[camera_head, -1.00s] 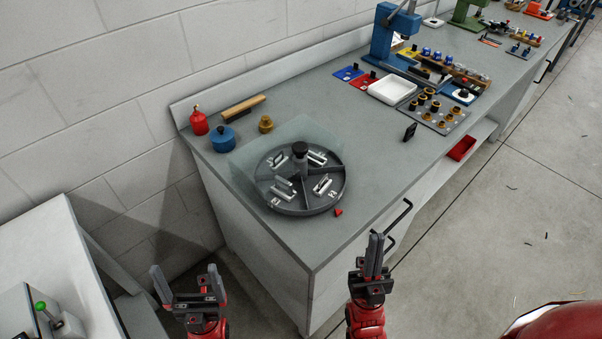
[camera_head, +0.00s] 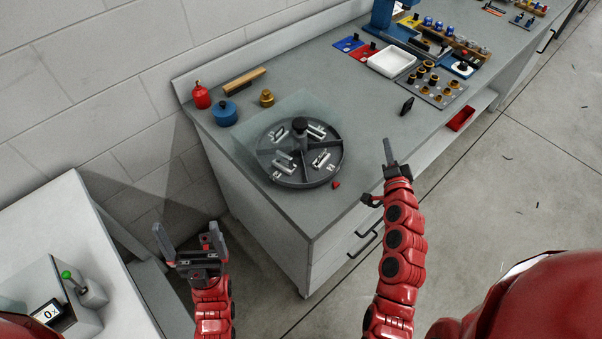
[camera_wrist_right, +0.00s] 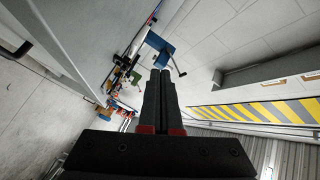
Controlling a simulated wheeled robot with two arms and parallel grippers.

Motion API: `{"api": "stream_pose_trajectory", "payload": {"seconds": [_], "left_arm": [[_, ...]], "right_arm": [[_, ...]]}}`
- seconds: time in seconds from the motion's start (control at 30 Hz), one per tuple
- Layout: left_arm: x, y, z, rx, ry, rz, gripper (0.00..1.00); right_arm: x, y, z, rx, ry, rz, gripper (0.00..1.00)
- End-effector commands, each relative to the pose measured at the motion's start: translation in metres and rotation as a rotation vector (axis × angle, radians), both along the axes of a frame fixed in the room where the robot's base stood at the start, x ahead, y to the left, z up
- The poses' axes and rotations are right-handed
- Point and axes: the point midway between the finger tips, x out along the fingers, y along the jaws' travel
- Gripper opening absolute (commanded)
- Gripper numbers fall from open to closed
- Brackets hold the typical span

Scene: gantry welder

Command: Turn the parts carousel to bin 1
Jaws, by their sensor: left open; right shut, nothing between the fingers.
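The parts carousel (camera_head: 290,181) is a round grey tray with dividers and a black central knob (camera_head: 299,124). It sits on the near left end of the grey bench, with metal parts in its bins and a clear pane over its back left side. A small red pointer (camera_head: 336,184) lies at its front right rim. The bin numbers are too small to read. My left gripper (camera_head: 188,240) is open and empty, in front of the bench's left end. My right gripper (camera_head: 388,150) is shut and empty, right of the carousel by the bench's front edge; its closed fingers show in the right wrist view (camera_wrist_right: 160,100).
A red bottle (camera_head: 201,96), a blue pot (camera_head: 225,113), a brass piece (camera_head: 267,98) and a wooden brush (camera_head: 244,81) stand behind the carousel. A small black stand (camera_head: 407,106) and a white tray (camera_head: 391,61) are further right. A white table (camera_head: 75,225) is at lower left.

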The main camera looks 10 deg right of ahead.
Motion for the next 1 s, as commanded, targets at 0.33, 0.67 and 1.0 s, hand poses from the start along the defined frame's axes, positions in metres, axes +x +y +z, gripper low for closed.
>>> {"api": "stream_pose_trajectory", "payload": {"seconds": [0.33, 0.67, 1.0], "left_arm": [[0.0, 0.0, 0.0, 0.0, 0.0, 0.0, 1.0], [0.0, 0.0, -0.001, 0.0, 0.0, 0.0, 1.0], [0.0, 0.0, -0.025, 0.0, 0.0, 0.0, 1.0]], "right_arm": [[-0.043, 0.103, 0.003, 0.317, 0.364, 0.533, 0.0], [-0.107, 0.143, 0.0, 0.319, 0.604, 0.769, 0.0], [-0.084, 0.175, -0.028, 0.317, 0.61, 0.783, 0.0]]}}
